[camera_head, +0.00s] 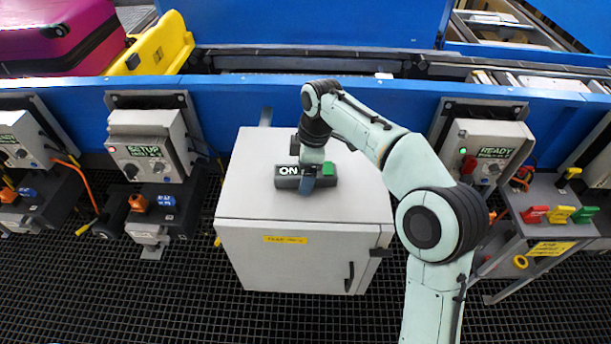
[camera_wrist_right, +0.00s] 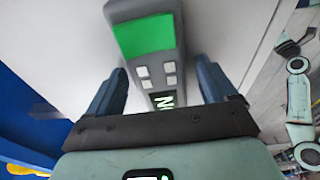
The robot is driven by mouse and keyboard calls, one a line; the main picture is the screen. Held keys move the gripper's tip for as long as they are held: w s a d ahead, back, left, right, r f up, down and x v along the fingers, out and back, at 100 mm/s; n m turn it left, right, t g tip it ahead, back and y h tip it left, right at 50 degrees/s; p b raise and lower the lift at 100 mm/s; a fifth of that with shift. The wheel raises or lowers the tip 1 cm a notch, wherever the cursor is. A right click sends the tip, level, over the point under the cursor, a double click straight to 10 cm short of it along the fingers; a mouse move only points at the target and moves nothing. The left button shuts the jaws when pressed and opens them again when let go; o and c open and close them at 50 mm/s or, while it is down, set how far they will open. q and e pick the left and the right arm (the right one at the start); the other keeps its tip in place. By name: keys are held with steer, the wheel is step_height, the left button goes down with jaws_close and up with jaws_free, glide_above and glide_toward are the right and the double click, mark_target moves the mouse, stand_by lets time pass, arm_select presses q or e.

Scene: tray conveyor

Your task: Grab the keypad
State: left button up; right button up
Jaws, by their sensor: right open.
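The keypad (camera_head: 286,183) is a dark grey bar with a lit "ON" display and a green block at its right end. It lies on top of the light grey cabinet (camera_head: 245,190). My right gripper (camera_head: 308,184) is over the keypad's middle, pointing down, and hides part of it. In the right wrist view the keypad (camera_wrist_right: 150,62) shows its green block, several small pale buttons and part of the display. The open blue fingers of my right gripper (camera_wrist_right: 161,82) are on either side of it, with gaps visible. My left gripper is not in view.
A blue conveyor frame (camera_head: 250,115) runs behind the cabinet. A "SETUP" control box (camera_head: 147,140) stands left and a "READY" box (camera_head: 485,150) right. A stand with coloured levers (camera_head: 550,214) is at right. The cabinet top's front is clear.

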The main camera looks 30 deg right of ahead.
steer(key=c, duration=1.2)
steer(key=shift+r, duration=0.1)
